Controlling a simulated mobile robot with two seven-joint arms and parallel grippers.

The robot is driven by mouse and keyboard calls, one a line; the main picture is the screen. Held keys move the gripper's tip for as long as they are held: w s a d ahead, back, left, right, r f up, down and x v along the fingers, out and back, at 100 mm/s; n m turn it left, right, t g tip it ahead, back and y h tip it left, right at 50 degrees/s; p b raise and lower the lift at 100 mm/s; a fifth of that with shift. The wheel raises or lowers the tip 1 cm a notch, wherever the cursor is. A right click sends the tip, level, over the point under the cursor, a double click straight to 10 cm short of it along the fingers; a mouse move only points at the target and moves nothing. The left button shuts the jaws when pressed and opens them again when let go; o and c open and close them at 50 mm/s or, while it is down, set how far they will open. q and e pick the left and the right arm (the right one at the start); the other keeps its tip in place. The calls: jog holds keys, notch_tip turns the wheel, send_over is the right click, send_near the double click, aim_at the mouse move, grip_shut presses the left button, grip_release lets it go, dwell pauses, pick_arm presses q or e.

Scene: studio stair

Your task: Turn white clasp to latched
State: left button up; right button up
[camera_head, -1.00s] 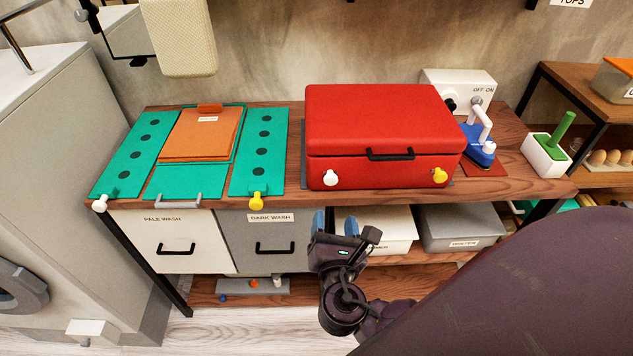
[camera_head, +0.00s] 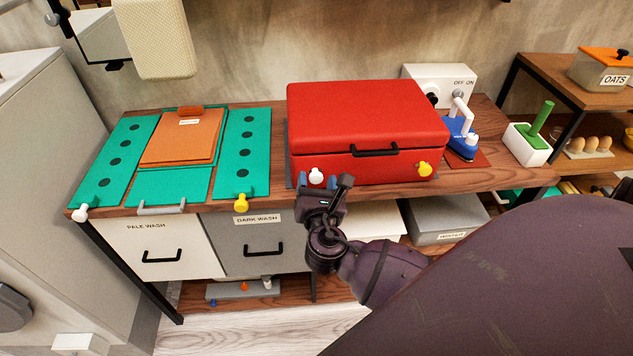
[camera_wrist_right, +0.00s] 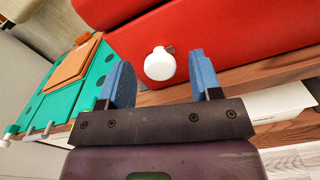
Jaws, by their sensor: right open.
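The red case (camera_head: 367,115) lies closed on the wooden bench, with a black handle on its front. A white clasp (camera_head: 316,176) sits at the left of the case's front and a yellow clasp (camera_head: 424,169) at the right. My right gripper (camera_head: 319,184) is open just in front of the white clasp. In the right wrist view the white clasp (camera_wrist_right: 159,63) shows between and beyond the two blue fingertips of the gripper (camera_wrist_right: 160,80), nearer the left finger, with no contact visible. My left gripper is not in view.
A green folding board (camera_head: 248,150) with an orange folded cloth (camera_head: 182,137) lies left of the case; it has its own white and yellow knobs. A blue iron (camera_head: 459,135) stands to the right. Laundry bins (camera_head: 262,236) sit under the bench top.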

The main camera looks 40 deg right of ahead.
jog(key=shift+w, duration=0.1)
jog(key=shift+c, duration=0.3)
jog(key=c, duration=0.9)
